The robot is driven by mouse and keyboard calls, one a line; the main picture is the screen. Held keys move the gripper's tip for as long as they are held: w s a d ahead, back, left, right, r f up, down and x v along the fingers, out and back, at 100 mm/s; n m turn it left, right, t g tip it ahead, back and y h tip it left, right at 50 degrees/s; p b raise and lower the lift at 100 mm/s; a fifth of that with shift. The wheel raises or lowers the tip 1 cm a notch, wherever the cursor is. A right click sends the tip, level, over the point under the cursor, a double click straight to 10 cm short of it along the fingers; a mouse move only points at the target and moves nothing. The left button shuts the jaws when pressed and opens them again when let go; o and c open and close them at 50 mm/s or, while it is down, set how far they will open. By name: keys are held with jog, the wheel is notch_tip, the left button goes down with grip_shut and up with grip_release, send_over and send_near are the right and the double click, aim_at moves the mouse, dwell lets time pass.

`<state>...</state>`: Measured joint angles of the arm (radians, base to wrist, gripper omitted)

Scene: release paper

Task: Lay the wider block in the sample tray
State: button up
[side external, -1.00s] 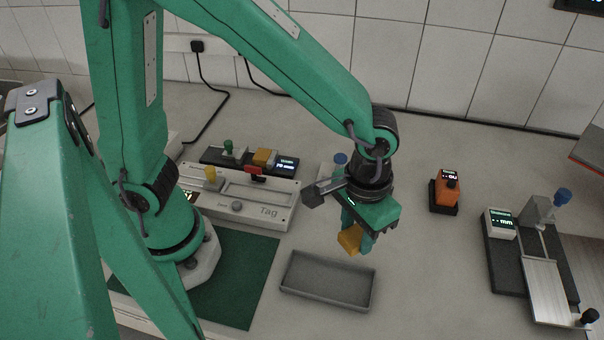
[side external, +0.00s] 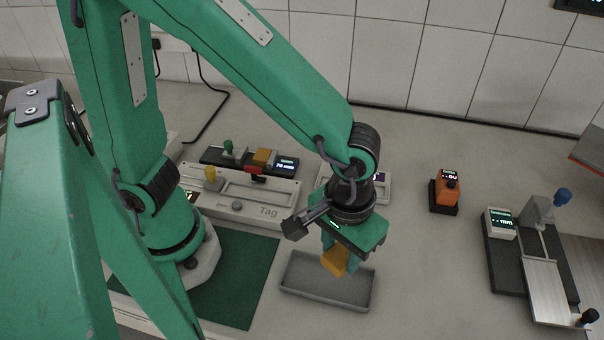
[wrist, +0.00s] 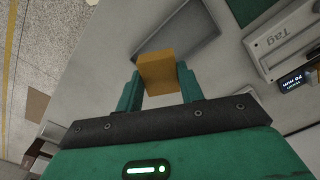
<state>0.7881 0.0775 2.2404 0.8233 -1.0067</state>
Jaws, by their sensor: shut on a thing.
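My gripper (side external: 336,258) is shut on an orange-yellow block (side external: 335,261) and holds it tilted over the back part of the grey sample tray (side external: 300,285). In the wrist view the block (wrist: 157,72) sits between the two green fingers of my gripper (wrist: 160,88), with the tray (wrist: 205,35) behind it. The tray looks empty. Whether the block touches the tray cannot be told. Another orange-yellow block (side external: 264,157) sits in a dark fixture at the back left.
A pale fixture marked "Tag" (side external: 270,211) stands left of the tray, with a green mat (side external: 240,280) in front of it. An orange device (side external: 446,192) and a dark measuring stand (side external: 510,268) are to the right. The counter between them and the tray is clear.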

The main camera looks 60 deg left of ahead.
jog(key=s+d+n, duration=0.1)
jog(key=s+n, duration=0.4)
jog(key=s, duration=0.6)
jog(key=shift+r+n, duration=0.15)
jog(key=shift+n, duration=0.25)
jog(key=shift+w, duration=0.1)
send_over(328, 281)
notch_tip(328, 281, down, 7)
jog(key=shift+f, duration=2)
jog(key=shift+f, duration=0.1)
